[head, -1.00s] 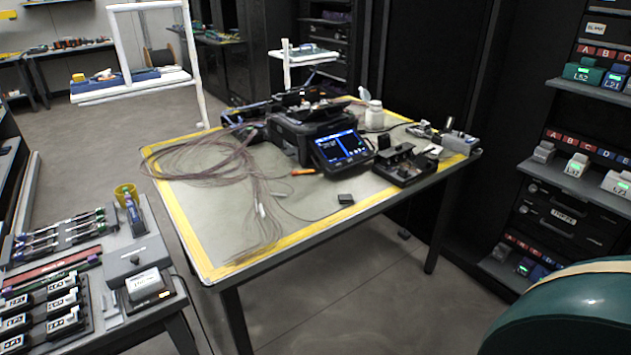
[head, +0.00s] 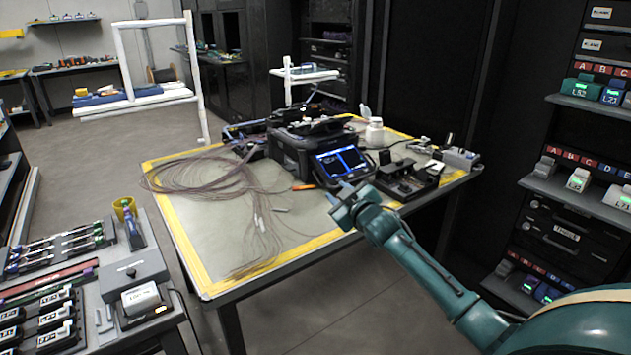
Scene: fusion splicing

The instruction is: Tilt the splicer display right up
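The splicer (head: 292,150) is a black boxy unit at the back middle of the yellow-edged table. Its display (head: 341,162) is a lit blue screen on the front, leaning back with its face toward me. My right gripper (head: 338,190) is at the end of the teal arm from the lower right. It is just in front of and below the display in the picture, and seems apart from it. Its two fingers show a gap with nothing between them. My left gripper is not in view.
Thin brown fibre cables (head: 205,172) spread over the table's left half. A black tool with a small tray (head: 405,183) stands right of the display, and a white bottle (head: 374,132) behind it. The table's front middle (head: 300,225) is mostly clear. A side bench (head: 95,290) stands at lower left.

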